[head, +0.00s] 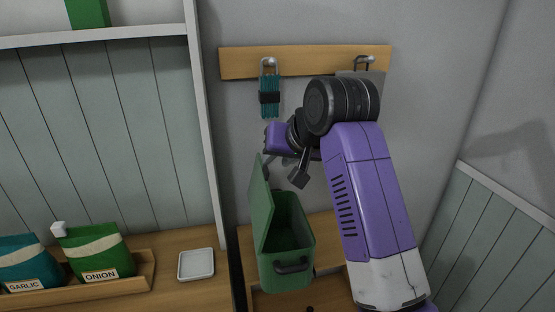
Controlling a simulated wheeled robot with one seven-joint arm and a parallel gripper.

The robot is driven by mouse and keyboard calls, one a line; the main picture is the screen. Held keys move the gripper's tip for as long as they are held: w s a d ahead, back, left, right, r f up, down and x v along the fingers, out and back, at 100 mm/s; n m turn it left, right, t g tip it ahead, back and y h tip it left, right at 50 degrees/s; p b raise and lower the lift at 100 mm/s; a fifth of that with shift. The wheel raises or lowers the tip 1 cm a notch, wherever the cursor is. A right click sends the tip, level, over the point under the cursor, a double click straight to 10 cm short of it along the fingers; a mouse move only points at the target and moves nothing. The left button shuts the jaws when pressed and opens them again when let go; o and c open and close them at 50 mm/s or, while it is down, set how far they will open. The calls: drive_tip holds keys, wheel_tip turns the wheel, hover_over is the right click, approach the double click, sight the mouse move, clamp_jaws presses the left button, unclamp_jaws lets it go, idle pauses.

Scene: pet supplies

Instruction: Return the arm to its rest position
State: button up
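My arm (368,190) is purple, white and black and reaches up from the lower right, bending back at a black joint near the wall rail. My gripper (284,172) points down above a green box, with its two dark fingers spread apart and nothing seen between them. The green box (287,275) stands with its lid (261,212) raised on the left side. The left finger is close to the lid's top edge; I cannot tell whether they touch. The inside of the box looks dark and empty from here.
A wooden rail (238,63) on the wall holds a teal strapped item (270,88) and a grey item (376,84), partly hidden by my arm. At left, a wooden tray (120,287) holds GARLIC (22,262) and ONION (97,250) bags. A white dish (196,264) sits beside it.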

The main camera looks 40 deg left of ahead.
idle(0.3)
wheel_tip(320, 180, up, 7)
drive_tip(key=w+a+t+y, duration=0.2)
drive_tip(key=t+y, duration=0.1)
drive_tip(key=s+d+f+m+t+h, duration=0.1)
drive_tip(key=s+d+f+m+t, duration=0.15)
drive_tip(key=d+f, duration=0.6)
drive_tip(key=s+d+f+m+t+h, duration=0.1)
drive_tip(key=s+d+f+t, duration=0.3)
drive_tip(key=d, duration=0.8)
drive_tip(key=s+d+f+m+t+h, duration=0.15)
drive_tip(key=d+f+t, duration=0.25)
drive_tip(key=d+f, duration=0.5)
drive_tip(key=s+d+f+m+g+h, duration=0.1)
drive_tip(key=s+d+f+h, duration=0.1)
drive_tip(key=s+d, duration=0.6)
drive_tip(key=s+d+f+m+g+h+b, duration=0.1)
drive_tip(key=s+d+f+h, duration=0.2)
drive_tip(key=s+d, duration=0.5)
drive_tip(key=s+d+f+m+g+h+b, duration=0.1)
drive_tip(key=s+d+f, duration=0.3)
drive_tip(key=s+d, duration=0.5)
drive_tip(key=s+h, duration=0.1)
drive_tip(key=s, duration=0.9)
drive_tip(key=shift+s+f+h, duration=0.2)
drive_tip(key=shift+f+h, duration=0.1)
drive_tip(key=shift+h, duration=0.05)
